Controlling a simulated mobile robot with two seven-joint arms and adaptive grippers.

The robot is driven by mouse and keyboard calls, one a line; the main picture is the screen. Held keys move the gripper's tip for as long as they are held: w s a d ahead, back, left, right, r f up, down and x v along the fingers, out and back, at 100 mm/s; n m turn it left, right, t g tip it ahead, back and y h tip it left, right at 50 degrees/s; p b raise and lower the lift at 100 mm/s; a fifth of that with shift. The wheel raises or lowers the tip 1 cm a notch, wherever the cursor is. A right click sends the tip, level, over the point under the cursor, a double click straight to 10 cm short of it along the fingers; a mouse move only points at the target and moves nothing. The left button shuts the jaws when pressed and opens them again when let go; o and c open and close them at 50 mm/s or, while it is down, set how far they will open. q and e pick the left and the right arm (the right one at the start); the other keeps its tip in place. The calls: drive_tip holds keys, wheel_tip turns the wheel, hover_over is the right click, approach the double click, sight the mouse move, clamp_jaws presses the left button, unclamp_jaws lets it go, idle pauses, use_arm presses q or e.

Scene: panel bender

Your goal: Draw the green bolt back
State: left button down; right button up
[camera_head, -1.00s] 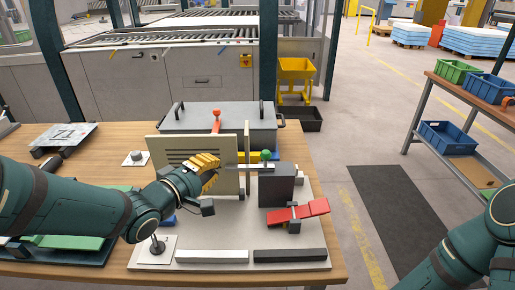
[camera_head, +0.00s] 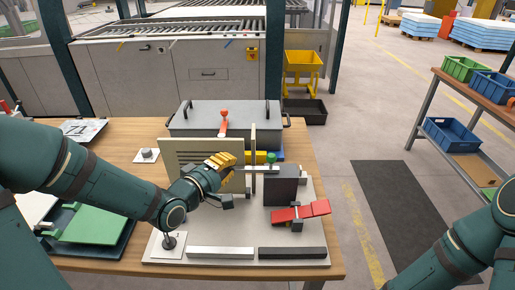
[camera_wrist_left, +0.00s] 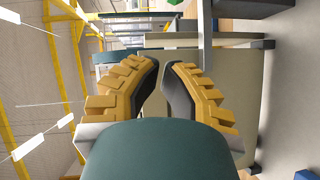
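A red lever (camera_head: 301,211) sits in front of the grey block. A red-knobbed handle (camera_head: 223,119) stands behind the panel, before a grey lidded box (camera_head: 205,117). Light and dark bars (camera_head: 292,252) lie along the base plate's front. A green plate (camera_head: 88,224) lies at left.

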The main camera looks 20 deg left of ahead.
use_arm(q)
drive_tip(key=w+d+f+b, duration=0.2)
drive_tip(key=w+d, duration=0.3)
drive_tip(key=w, duration=0.3)
drive_tip(key=shift+d, duration=0.25)
use_arm(e)
drive_tip(key=shift+w+f, duration=0.25)
drive_tip(key=shift+f, duration=1.05)
use_arm(q)
drive_tip(key=shift+d, duration=0.1)
use_arm(e)
drive_tip(key=shift+f, duration=0.1)
